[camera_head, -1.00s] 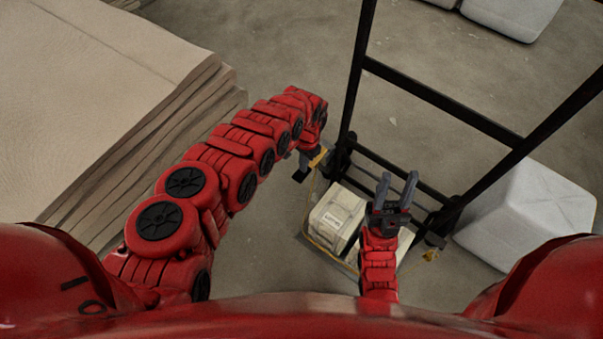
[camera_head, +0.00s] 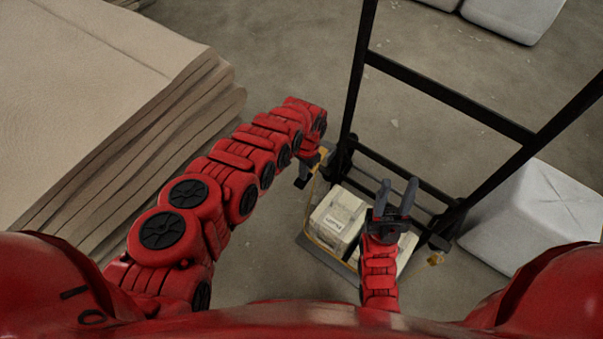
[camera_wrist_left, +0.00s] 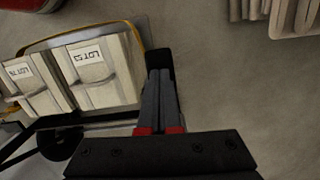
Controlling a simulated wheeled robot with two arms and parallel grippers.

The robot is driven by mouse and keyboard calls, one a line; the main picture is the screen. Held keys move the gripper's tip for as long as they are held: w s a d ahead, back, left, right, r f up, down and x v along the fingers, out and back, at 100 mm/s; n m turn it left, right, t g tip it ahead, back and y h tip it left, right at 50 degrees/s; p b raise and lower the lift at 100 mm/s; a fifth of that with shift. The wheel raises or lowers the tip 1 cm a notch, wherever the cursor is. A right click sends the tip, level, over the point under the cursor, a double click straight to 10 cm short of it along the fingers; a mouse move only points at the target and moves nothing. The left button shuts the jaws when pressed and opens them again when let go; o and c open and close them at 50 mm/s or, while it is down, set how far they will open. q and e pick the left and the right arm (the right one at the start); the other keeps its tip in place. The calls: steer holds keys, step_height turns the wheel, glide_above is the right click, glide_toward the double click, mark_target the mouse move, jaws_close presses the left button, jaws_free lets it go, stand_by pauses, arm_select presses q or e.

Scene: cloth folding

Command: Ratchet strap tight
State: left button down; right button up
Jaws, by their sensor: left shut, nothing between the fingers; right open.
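A yellow strap (camera_head: 310,202) runs around pale boxes (camera_head: 335,220) on the base of a black hand truck (camera_head: 354,75). In the left wrist view the strap (camera_wrist_left: 80,35) arches past the labelled boxes (camera_wrist_left: 95,75). A small yellow piece (camera_head: 436,258) shows at the load's right side. My left gripper (camera_head: 302,176) is at the load's left side, beside the strap; its fingers (camera_wrist_left: 158,95) are shut together with nothing between them. My right gripper (camera_head: 397,193) is open in front of the boxes, fingers pointing up in the picture, and hides part of the load.
A tall stack of brown sheets (camera_head: 130,150) fills the left. A white wrapped block (camera_head: 535,215) stands right of the hand truck, and more white blocks (camera_head: 515,15) lie at the back. Bare concrete floor (camera_head: 270,60) is free between the stack and the truck.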

arm_select(q)
steer(key=w+d+b, duration=0.1)
steer(key=w+b, duration=0.1)
steer(key=b, duration=0.3)
steer(key=shift+w+d, duration=0.1)
steer(key=shift+d, duration=0.3)
steer(key=shift+w+d+r, duration=0.15)
steer(key=shift+r, duration=0.2)
steer(key=shift+r+p, duration=0.45)
steer(key=shift+r, duration=0.3)
step_height(320, 180, up, 16)
steer(key=w+d+p, duration=0.1)
steer(key=p, duration=0.3)
steer(key=shift+r, duration=0.15)
steer(key=shift+w, duration=0.1)
